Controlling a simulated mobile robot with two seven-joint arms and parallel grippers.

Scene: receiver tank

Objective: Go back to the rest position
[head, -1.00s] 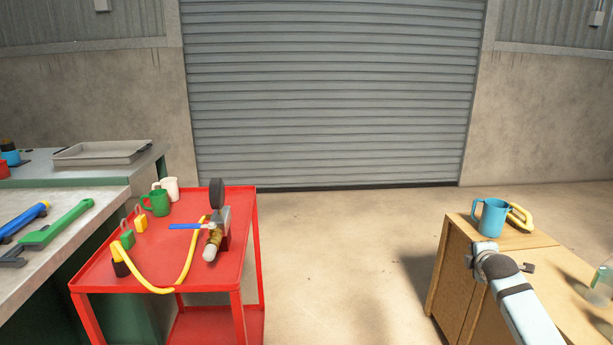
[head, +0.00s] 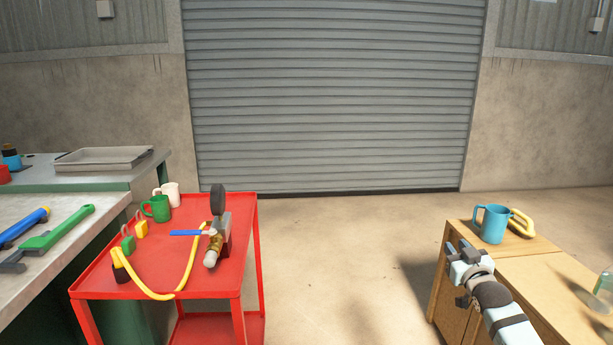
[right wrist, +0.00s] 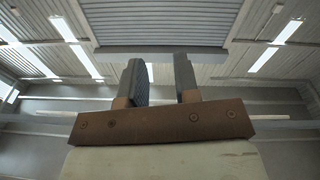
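My right gripper (head: 459,248) is in the head view at the right, in front of the wooden cabinet and to the left of the blue mug. In the right wrist view its two fingers (right wrist: 162,82) stand apart with nothing between them, and behind them are the ceiling and the shutter. My left gripper is not in either view.
A red cart (head: 240,262) at the left carries a valve assembly (head: 218,235), a yellow hose, padlocks and mugs. A wooden cabinet (head: 548,290) at the right holds a blue mug (head: 492,224) and a yellow ring-shaped item (head: 522,222). Floor between them is clear.

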